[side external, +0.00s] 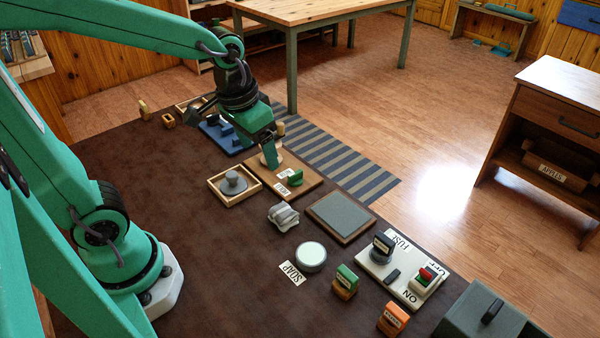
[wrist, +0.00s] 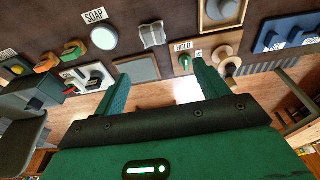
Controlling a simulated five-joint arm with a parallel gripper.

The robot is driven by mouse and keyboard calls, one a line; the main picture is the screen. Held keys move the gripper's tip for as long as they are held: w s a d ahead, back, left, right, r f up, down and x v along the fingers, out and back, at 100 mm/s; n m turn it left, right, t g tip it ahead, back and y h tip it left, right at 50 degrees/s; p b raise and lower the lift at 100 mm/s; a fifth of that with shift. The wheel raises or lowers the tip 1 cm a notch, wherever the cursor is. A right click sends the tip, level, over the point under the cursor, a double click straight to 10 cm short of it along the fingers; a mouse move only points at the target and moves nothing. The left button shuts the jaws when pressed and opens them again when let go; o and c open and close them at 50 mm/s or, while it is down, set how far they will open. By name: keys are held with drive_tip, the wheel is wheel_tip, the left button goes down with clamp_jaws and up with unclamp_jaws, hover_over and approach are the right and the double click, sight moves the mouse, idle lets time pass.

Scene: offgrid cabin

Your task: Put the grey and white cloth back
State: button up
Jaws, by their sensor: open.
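The grey and white cloth (side external: 284,216) lies folded in a small bundle on the dark brown mat, left of a grey square pad in a wooden frame (side external: 341,217). It also shows in the wrist view (wrist: 152,35), near the top middle. My gripper (side external: 270,157) is over the wooden board marked HOLD (side external: 310,183), behind the cloth and apart from it. In the wrist view my gripper (wrist: 160,82) has its two fingers wide apart with nothing between them. Part of the HOLD board is hidden behind the gripper in the side view.
A wooden tray (side external: 213,184) holds a grey knobbed weight. A round pale disc (side external: 311,257) sits by the SOAP label (side external: 292,273). A FUSE switch board (side external: 385,283), stamps and a dark grey box (side external: 470,316) lie at the front right. The mat's left front is bare.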

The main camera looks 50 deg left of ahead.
drive_tip(key=s+a+r+t, duration=0.2)
drive_tip(key=s+r+t, duration=0.1)
drive_tip(key=s+r, duration=0.2)
drive_tip(key=shift+s+r, duration=0.25)
drive_tip(key=shift+s, duration=0.75)
